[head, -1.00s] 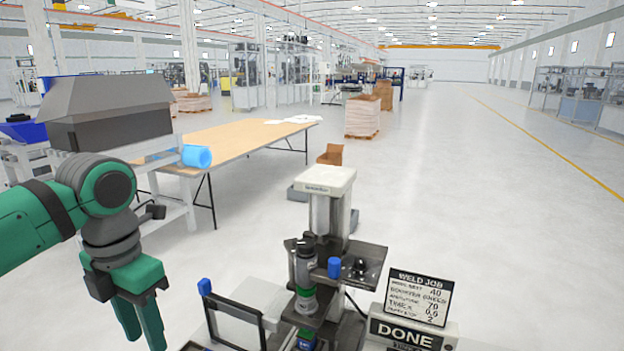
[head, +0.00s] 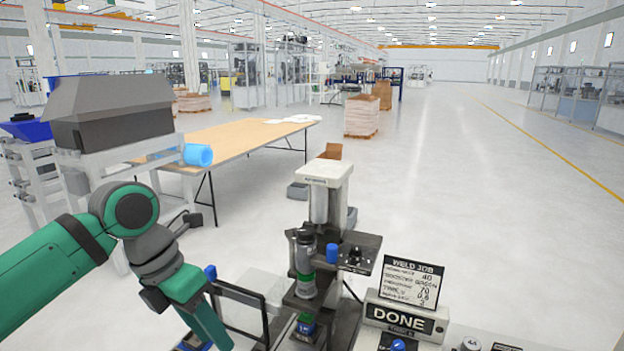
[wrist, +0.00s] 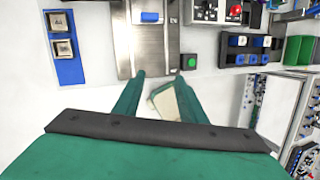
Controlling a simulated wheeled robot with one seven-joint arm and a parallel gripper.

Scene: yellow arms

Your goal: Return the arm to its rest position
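My gripper (head: 208,325) is at the lower left in the head view, at the end of my green arm, pointing down beside a black-framed panel (head: 240,305). Its tips are near the lower edge there. In the wrist view, its two green fingers (wrist: 160,76) stand apart over the bench. A pale piece with a green edge (wrist: 166,102) shows between them; I cannot tell whether it is a finger pad or a separate thing. Nothing is clearly gripped.
A welding machine (head: 325,178) stands just right of my gripper. Right of it are a "DONE" display (head: 402,318) and a "WELD JOB" sign (head: 412,281). A grey hooded box (head: 110,115) is behind my arm. Open floor (head: 450,190) lies beyond.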

